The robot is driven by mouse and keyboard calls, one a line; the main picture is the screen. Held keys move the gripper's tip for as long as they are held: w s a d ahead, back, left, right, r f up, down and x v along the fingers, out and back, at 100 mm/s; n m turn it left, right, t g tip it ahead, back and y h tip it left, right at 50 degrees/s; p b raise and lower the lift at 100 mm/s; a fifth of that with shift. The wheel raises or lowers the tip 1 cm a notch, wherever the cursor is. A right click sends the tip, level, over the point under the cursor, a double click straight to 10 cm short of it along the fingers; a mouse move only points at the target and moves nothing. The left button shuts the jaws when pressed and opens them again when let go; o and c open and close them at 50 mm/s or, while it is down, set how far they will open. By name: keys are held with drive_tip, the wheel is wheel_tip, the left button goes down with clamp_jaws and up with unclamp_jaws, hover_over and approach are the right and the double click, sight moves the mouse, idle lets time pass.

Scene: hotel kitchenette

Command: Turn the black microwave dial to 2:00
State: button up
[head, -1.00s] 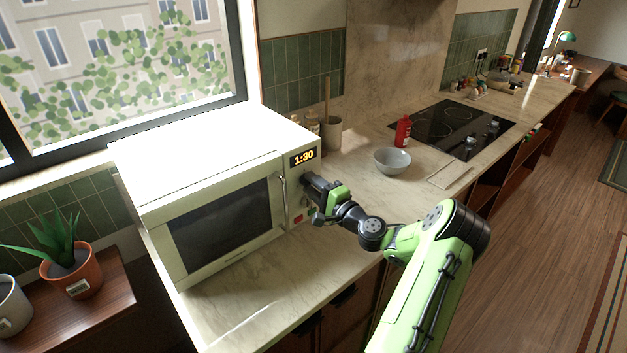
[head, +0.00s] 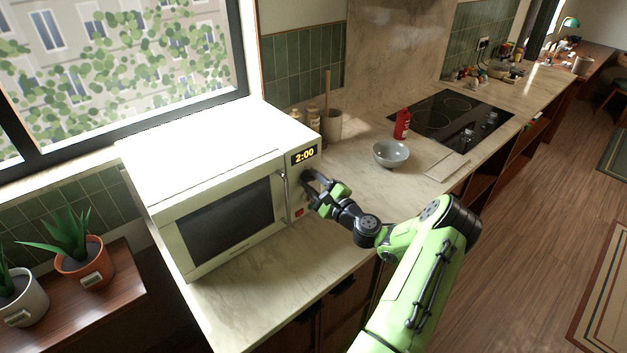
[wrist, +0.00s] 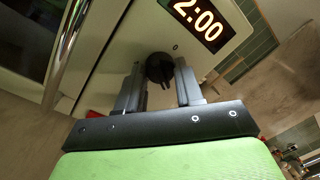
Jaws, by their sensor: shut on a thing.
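The cream microwave (head: 215,180) stands on the counter with its door shut. Its lit display (head: 304,156) reads 2:00, and the display also shows in the wrist view (wrist: 200,18). The round black dial (wrist: 159,67) sits on the panel below the display. My gripper (wrist: 158,72) has one finger on each side of the dial and is shut on it. In the head view my gripper (head: 308,182) is at the microwave's right front panel and hides the dial.
A red button (head: 299,212) is low on the panel, and the door handle (head: 286,192) is just left of my gripper. A grey bowl (head: 391,154), a red bottle (head: 402,124) and a black hob (head: 450,122) are to the right. The counter in front is clear.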

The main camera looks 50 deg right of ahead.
idle(0.4)
drive_tip(key=o, duration=1)
drive_tip(key=shift+o, duration=0.2)
drive_tip(key=s+a+f+b, duration=0.1)
drive_tip(key=s+a+b, duration=0.1)
drive_tip(key=s, duration=1.3)
drive_tip(key=shift+s+a, duration=0.15)
drive_tip(key=shift+s, duration=0.15)
